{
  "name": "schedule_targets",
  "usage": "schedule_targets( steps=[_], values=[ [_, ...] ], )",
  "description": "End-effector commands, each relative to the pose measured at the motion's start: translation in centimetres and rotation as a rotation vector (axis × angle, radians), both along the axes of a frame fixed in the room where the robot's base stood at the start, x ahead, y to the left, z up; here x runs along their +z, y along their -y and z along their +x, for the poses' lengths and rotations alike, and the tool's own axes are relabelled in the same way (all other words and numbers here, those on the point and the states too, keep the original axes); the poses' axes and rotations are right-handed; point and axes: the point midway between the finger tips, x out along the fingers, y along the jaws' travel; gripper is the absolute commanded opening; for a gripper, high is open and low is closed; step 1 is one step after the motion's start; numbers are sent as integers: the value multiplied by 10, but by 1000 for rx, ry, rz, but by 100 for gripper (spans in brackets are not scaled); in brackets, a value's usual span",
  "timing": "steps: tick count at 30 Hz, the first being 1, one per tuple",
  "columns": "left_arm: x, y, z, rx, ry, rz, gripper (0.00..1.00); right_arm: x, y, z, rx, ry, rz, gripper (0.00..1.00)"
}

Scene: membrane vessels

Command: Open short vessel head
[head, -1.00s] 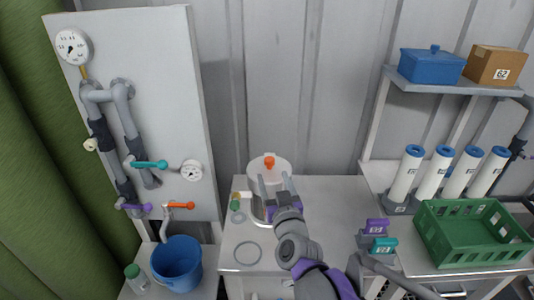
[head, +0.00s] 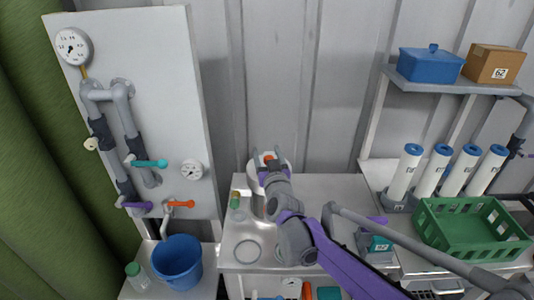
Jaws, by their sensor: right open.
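The short vessel (head: 258,203) stands on the middle cabinet top, a pale cylinder with a white head (head: 284,166) and an orange knob (head: 268,159) on top. My right gripper (head: 267,154) is open at the vessel head, with its fingers on either side of the knob. I cannot tell whether the fingers touch the knob. My right wrist and arm hide much of the vessel's front and right side. My left gripper is not in view.
A blue bucket (head: 177,262) stands at lower left beside the pipe panel (head: 180,90). A green crate (head: 452,262) and several white tubes (head: 437,170) stand at right. The cabinet top right of the vessel is partly clear.

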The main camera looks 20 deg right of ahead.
Motion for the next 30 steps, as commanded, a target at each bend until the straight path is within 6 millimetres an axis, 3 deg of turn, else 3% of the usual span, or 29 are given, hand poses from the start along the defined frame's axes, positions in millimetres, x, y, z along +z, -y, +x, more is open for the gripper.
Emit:
schedule_targets(
  steps=[5,16,30],
  values=[
    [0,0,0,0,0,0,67,0,0,0,0,0,0,68],
    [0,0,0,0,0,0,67,0,0,0,0,0,0,1],
    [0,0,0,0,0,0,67,0,0,0,0,0,0,0]
  ],
)
